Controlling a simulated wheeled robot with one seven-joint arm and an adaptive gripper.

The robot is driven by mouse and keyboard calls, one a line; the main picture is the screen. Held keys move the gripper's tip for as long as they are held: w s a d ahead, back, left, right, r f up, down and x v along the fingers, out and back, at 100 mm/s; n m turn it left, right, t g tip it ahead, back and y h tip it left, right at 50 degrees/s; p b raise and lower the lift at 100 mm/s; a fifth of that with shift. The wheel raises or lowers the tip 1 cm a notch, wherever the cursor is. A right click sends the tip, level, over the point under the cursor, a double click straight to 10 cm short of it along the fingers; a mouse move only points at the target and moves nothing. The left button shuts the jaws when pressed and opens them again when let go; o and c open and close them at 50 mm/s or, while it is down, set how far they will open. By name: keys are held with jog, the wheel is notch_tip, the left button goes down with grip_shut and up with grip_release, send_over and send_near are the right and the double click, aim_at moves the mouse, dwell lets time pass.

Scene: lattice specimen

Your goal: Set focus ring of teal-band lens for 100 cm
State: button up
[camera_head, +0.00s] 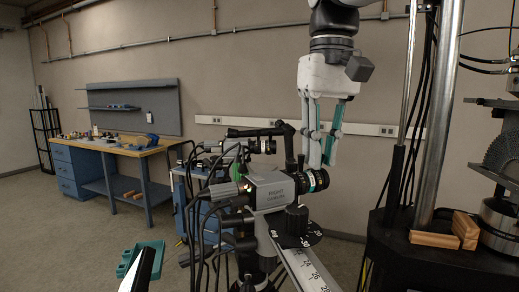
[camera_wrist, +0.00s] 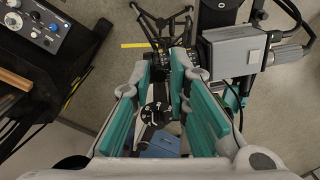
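The teal-band lens (camera_head: 316,181) is black with a teal ring and sits on the front of the grey camera marked RIGHT CAMERA (camera_head: 272,190). My gripper (camera_head: 322,164) points down with its teal-padded fingers just above and at the lens. In the wrist view the gripper (camera_wrist: 160,68) shows a gap between its fingers, and the grey camera body (camera_wrist: 235,52) lies to the right of the fingertips. The fingers partly hide the lens there, so its ring cannot be read. I cannot tell whether a finger touches the lens.
A second camera with a black lens (camera_head: 264,147) stands behind to the left. A scaled rail (camera_head: 306,272) with a black knob (camera_head: 296,218) runs below the right camera. A test machine with metal columns (camera_head: 436,120) stands at right. A workbench (camera_head: 125,146) is at far left.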

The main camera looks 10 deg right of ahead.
jog(key=shift+f, duration=0.2)
grip_shut()
